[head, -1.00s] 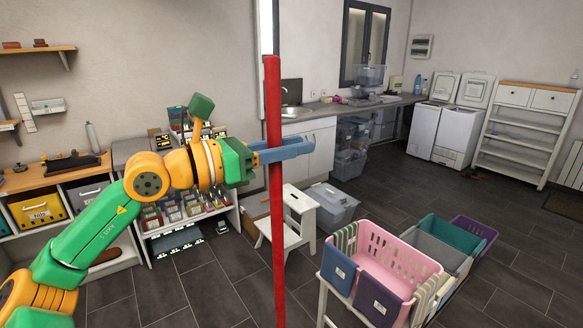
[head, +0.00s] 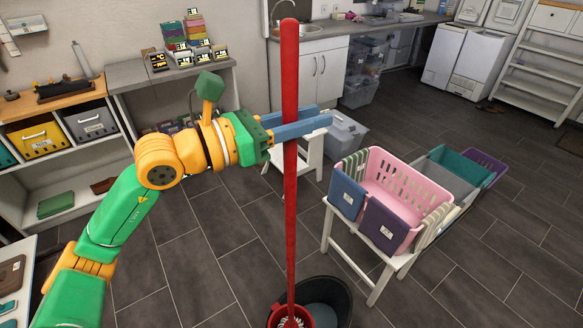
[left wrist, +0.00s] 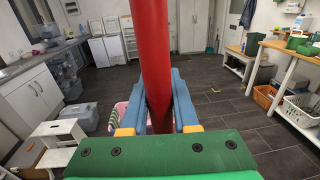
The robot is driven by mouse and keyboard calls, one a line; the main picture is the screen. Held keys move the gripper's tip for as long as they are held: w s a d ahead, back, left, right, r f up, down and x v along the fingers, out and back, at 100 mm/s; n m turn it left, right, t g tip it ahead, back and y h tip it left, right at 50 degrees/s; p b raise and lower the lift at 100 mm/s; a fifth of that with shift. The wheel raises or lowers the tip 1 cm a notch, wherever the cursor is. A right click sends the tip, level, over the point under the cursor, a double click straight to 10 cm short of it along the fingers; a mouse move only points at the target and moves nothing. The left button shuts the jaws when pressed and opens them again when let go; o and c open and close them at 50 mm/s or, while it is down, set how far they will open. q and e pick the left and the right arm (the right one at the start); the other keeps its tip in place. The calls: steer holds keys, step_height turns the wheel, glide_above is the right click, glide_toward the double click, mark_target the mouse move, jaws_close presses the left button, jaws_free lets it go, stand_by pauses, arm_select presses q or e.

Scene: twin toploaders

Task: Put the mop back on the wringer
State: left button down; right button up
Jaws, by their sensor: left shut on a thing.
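The mop is a long red handle (head: 290,70) standing nearly upright in the middle of the head view. My left gripper (head: 308,122) is shut around the handle at its upper part, with its blue fingers on either side. The handle also fills the middle of the left wrist view (left wrist: 154,60) between the fingers (left wrist: 160,112). Whether the head rests in the wringer or hangs above is cut off. My right gripper is out of view.
A white bench (head: 335,218) with a pink basket (head: 420,192) stands right of the mop. A white step stool (head: 310,150) and a grey bin (head: 346,140) are behind it. Shelves (head: 84,165) stand at the left. Dark floor tiles are clear left of the bucket.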

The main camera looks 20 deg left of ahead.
arm_select(q)
step_height(320, 180, down, 5)
steer(key=shift+f, duration=0.35)
steer(key=c, duration=0.7)
jaws_free()
